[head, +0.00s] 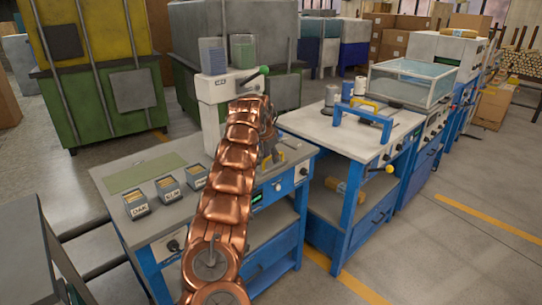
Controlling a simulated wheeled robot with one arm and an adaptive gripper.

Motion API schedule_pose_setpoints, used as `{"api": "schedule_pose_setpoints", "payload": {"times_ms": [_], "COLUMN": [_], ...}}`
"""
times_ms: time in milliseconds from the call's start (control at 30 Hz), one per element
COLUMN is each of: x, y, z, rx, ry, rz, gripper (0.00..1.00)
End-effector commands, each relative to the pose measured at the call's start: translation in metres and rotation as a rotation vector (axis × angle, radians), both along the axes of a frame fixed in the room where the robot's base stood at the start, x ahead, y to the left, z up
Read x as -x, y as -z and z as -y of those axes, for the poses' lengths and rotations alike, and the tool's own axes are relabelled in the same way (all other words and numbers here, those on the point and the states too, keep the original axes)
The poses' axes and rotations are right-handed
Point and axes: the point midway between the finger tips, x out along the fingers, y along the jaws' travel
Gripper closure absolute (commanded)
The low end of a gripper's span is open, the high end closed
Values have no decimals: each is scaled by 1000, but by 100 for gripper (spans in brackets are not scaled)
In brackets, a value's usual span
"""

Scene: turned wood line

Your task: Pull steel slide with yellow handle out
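A yellow knob (389,169) on a short rod sticks out from the right side of the second blue-framed bench, below its top. It may be the slide's yellow handle, but I cannot make out the steel slide itself. My copper arm reaches up across the nearer bench. My gripper (270,148) seems to be at its far end, over that bench and left of both yellow parts. It is mostly hidden by the arm, and its fingers cannot be made out.
Cans (332,95) stand on the second bench. A clear-lidded case (415,82) stands behind it. The floor to the right is open, with yellow lines.

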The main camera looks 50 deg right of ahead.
Motion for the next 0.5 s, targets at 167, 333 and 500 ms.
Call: {"api": "schedule_pose_setpoints", "payload": {"times_ms": [167, 333, 500], "x": [0, 4, 8], "y": [-11, -38, -68], "z": [-5, -15, -29], "rx": [1, 5, 4], "ry": [-1, 1, 0], "rz": [0, 5, 3], "gripper": [61, 61, 61]}}
